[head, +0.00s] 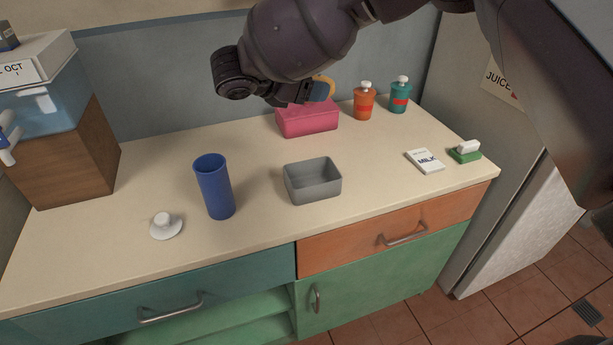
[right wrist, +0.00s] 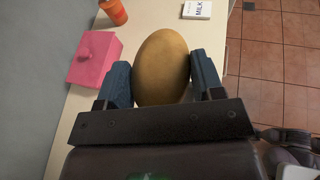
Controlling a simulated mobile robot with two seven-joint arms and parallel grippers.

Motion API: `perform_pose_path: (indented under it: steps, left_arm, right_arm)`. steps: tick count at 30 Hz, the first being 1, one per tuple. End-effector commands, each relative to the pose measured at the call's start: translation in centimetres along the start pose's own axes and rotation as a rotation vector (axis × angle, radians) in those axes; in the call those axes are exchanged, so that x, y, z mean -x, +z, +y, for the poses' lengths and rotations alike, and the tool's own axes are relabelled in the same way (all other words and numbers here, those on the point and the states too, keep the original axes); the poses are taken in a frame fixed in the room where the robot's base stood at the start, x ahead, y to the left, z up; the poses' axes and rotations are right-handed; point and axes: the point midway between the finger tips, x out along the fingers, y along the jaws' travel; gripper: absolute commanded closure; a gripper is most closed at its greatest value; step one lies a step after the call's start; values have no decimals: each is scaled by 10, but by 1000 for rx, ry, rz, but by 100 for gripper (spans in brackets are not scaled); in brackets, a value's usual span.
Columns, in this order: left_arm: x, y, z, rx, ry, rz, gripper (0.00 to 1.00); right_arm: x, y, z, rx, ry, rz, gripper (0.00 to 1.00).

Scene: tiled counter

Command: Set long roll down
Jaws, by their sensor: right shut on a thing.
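The long roll (right wrist: 162,68) is a brown, smooth oval held between the two blue fingers of my right gripper (right wrist: 161,82) in the right wrist view. In the head view my right gripper (head: 318,91) is above the back of the counter, over the pink box, and only a small tan edge of the roll (head: 329,81) shows past the finger. The roll appears to be in the air above the counter. My left gripper is not in view.
On the counter (head: 255,240) stand a pink box (head: 307,122), grey open bin (head: 313,188), blue cup (head: 214,188), white lid (head: 165,227), orange bottle (head: 364,103), teal bottle (head: 399,97), milk carton (head: 425,161) and green-and-white item (head: 465,152).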

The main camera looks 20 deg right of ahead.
Motion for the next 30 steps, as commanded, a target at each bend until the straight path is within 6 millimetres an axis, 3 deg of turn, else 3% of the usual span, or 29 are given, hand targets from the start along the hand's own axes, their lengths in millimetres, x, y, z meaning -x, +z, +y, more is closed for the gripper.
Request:
perform_pose_path:
  steps: [5,15,21,30]
  left_arm:
    - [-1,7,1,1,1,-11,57]
    - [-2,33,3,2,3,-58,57]
    - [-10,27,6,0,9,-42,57]
    - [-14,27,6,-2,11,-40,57]
  right_arm:
    - [-8,-13,0,6,4,0,62]
    - [-37,-84,-1,9,1,2,62]
    - [-51,-118,-2,7,1,1,62]
    - [-57,-133,-2,1,2,0,62]
